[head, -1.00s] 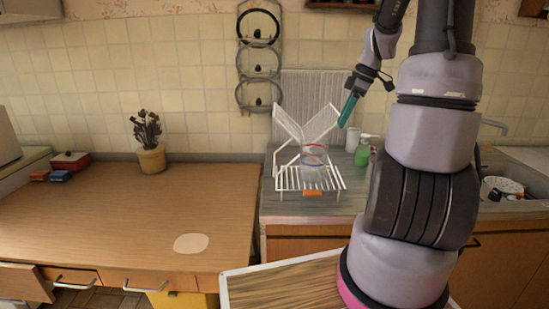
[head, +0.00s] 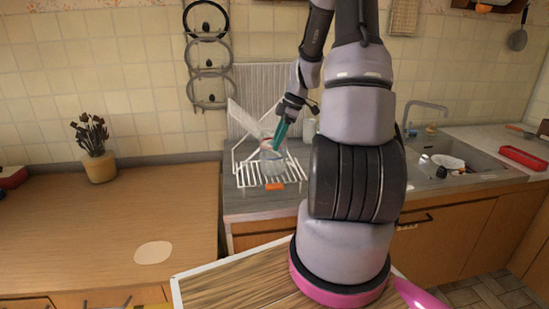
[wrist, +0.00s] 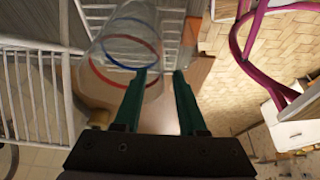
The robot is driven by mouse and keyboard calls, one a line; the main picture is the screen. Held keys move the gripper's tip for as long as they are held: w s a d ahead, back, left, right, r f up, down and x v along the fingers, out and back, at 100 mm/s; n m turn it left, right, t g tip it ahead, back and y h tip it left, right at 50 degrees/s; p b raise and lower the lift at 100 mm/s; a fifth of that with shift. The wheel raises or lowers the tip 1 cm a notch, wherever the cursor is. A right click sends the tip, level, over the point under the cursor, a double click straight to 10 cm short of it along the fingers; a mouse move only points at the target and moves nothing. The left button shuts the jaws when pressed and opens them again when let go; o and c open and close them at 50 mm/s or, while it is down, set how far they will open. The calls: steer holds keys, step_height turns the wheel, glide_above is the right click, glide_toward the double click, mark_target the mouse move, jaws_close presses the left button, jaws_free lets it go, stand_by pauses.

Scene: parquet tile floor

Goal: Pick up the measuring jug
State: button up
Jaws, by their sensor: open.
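The measuring jug (head: 268,152) is a clear vessel with red and blue rings, standing in the white wire dish rack (head: 250,182) on the counter. My gripper (head: 280,134) is open, with teal fingers pointing down at the jug's top, and hides part of it. In the wrist view, the jug (wrist: 122,45) lies at upper left. There, my gripper (wrist: 160,73) has its left finger overlapping the jug's right side and its right finger to the right of it. I cannot tell whether either finger touches the jug.
White rack wires (wrist: 48,70) surround the jug closely. An orange block (head: 275,187) sits at the rack's front. A sink (head: 445,165) lies right. A plant pot (head: 99,166) stands on the mostly clear wooden table (head: 100,225) at left.

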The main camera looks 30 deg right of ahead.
steer(key=shift+a+f, duration=0.15)
steer(key=shift+f, duration=0.3)
steer(key=shift+c, duration=0.3)
jaws_close()
stand_by(0.9)
